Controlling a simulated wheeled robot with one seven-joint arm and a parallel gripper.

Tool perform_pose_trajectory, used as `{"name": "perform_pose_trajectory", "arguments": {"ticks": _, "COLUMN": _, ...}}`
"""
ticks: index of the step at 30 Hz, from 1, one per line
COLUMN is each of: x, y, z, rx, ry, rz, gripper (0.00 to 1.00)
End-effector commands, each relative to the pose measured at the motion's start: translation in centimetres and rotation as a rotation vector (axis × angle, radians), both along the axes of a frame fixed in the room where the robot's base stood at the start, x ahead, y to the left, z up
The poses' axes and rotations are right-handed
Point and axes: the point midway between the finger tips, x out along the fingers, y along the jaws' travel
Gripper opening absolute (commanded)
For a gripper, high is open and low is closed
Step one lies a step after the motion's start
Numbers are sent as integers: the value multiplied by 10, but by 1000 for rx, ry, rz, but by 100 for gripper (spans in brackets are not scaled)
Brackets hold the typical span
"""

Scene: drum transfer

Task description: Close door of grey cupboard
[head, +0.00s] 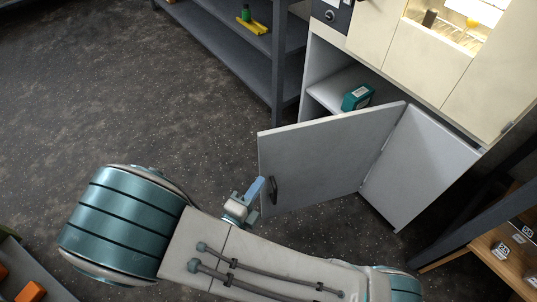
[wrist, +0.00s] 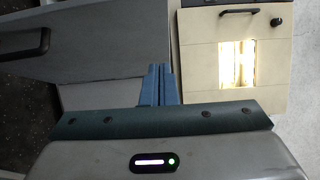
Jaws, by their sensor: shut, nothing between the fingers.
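The grey cupboard (head: 313,66) stands at the upper right in the head view, below a cream cabinet front. Its grey door (head: 325,155) stands open, swung out into the room, with a dark handle (head: 273,190) near its free edge. My gripper (head: 258,188) is shut and empty, close to that free edge and handle; I cannot tell whether it touches the door. In the wrist view the shut blue fingers (wrist: 160,72) show in front of a grey panel (wrist: 100,45), with a dark handle (wrist: 25,42) at the left.
A teal box (head: 357,97) sits on a shelf inside the cupboard. Another pale grey panel (head: 420,165) adjoins the door on the right. A dark shelf rack (head: 230,50) stands left of the cupboard. A wooden shelf (head: 500,260) is at lower right.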

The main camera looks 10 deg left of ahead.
Motion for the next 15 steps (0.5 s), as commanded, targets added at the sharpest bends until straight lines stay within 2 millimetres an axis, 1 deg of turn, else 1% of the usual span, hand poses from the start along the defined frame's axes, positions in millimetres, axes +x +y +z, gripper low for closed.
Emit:
{"name": "perform_pose_trajectory", "arguments": {"ticks": 2, "x": 2, "y": 2, "z": -3, "rx": -20, "ry": -3, "rz": 17, "gripper": 0}}
{"name": "perform_pose_trajectory", "arguments": {"ticks": 5, "x": 12, "y": -1, "z": -3, "rx": -23, "ry": -4, "rz": 17, "gripper": 0}}
{"name": "perform_pose_trajectory", "arguments": {"ticks": 8, "x": 28, "y": -6, "z": -3, "rx": -21, "ry": -4, "rz": 15, "gripper": 0}}
{"name": "perform_pose_trajectory", "arguments": {"ticks": 15, "x": 79, "y": -20, "z": -4, "rx": -19, "ry": -4, "rz": 13, "gripper": 0}}
